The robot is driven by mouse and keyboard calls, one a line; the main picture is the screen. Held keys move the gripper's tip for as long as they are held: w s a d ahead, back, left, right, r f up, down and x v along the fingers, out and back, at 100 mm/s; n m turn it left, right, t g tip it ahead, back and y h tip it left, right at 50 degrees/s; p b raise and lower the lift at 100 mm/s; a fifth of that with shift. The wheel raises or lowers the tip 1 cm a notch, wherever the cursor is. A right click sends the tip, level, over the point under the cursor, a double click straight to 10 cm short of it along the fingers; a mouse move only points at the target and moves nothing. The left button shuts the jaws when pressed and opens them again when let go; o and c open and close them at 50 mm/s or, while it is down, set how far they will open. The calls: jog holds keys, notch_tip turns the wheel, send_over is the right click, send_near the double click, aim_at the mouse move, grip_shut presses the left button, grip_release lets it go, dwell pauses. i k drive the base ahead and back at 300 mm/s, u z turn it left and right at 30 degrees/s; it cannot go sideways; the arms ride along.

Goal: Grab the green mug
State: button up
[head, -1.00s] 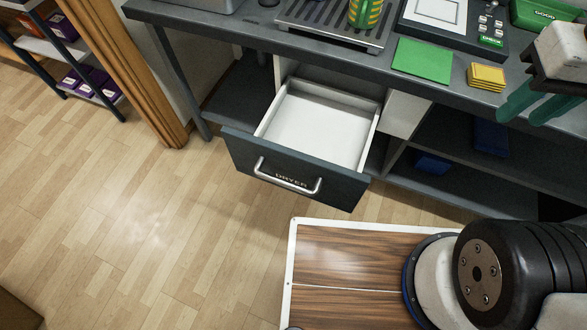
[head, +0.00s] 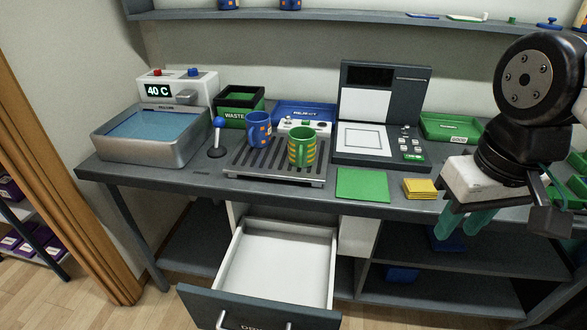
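The green mug (head: 302,148) has yellow-orange markings and stands upright on the dark slatted rack (head: 237,170) on the counter. A blue mug (head: 258,130) with orange markings stands on the same rack, just behind and to the left of it. My gripper (head: 466,222) hangs at the right, near the counter's front edge, well to the right of the green mug. Its two teal fingers point down and are apart, with nothing seen between them.
An open drawer (head: 278,262) juts out below the rack. A water basin (head: 150,138), a lever (head: 217,138) and a green WASTE bin (head: 240,105) stand left. A press machine (head: 382,110), green sheet (head: 362,186) and yellow stack (head: 419,188) lie right. A shelf (head: 340,20) runs above.

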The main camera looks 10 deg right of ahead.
aim_at(302, 141)
jog(key=z, duration=2.8)
jog(key=k, duration=1.3)
jog(key=u, duration=2.25)
jog(key=i, duration=0.5)
